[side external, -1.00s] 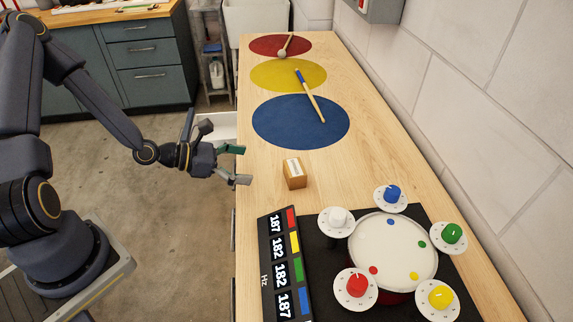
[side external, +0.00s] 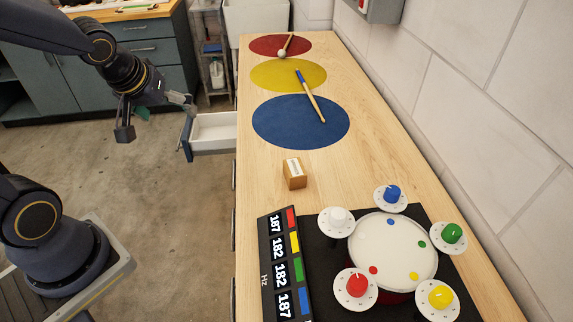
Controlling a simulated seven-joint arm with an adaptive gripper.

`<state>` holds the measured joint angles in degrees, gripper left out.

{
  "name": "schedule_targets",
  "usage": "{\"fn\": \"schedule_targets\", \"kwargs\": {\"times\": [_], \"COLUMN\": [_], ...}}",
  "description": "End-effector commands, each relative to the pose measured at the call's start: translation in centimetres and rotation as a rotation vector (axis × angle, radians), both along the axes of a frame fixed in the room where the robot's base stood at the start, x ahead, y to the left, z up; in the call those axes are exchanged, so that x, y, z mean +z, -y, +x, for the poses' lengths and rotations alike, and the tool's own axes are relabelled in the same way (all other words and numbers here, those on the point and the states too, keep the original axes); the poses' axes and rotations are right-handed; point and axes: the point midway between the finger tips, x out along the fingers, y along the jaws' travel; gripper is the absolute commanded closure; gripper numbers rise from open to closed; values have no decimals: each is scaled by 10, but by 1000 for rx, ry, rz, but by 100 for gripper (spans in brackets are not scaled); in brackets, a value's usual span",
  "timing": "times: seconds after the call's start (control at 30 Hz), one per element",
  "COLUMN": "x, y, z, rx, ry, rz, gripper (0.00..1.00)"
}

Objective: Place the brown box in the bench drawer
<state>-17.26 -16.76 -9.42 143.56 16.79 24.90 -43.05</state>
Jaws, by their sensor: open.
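The brown box (side external: 294,174) with a pale label on top sits on the wooden bench, just in front of the blue circle and near the bench's left edge. The bench drawer (side external: 213,122) is pulled out from the bench's left side. Its white inside looks empty where I can see it. My gripper (side external: 158,118) is open and empty, left of the drawer and close to its front panel. I cannot tell whether a finger touches the drawer.
A drum (side external: 393,252) with coloured knobs and a number display (side external: 281,262) fill the near bench. Two sticks lie on the blue (side external: 285,125), yellow (side external: 275,76) and red (side external: 268,44) circles. A wall bounds the right. Bench around the box is clear.

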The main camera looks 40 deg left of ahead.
Motion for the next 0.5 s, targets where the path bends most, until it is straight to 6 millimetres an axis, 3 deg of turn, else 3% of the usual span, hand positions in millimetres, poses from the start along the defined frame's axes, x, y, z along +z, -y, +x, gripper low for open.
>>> {"fn": "schedule_targets", "kwargs": {"times": [0.03,0.2,0.33,0.5], "x": [21,55,64,65], "y": [13,50,66,70], "z": [-13,-60,-81,-87], "rx": [-105,-432,-583,-630], "ry": [-4,-50,-56,-61], "rz": [37,74,74,74], "gripper": [3,3,0,0]}}
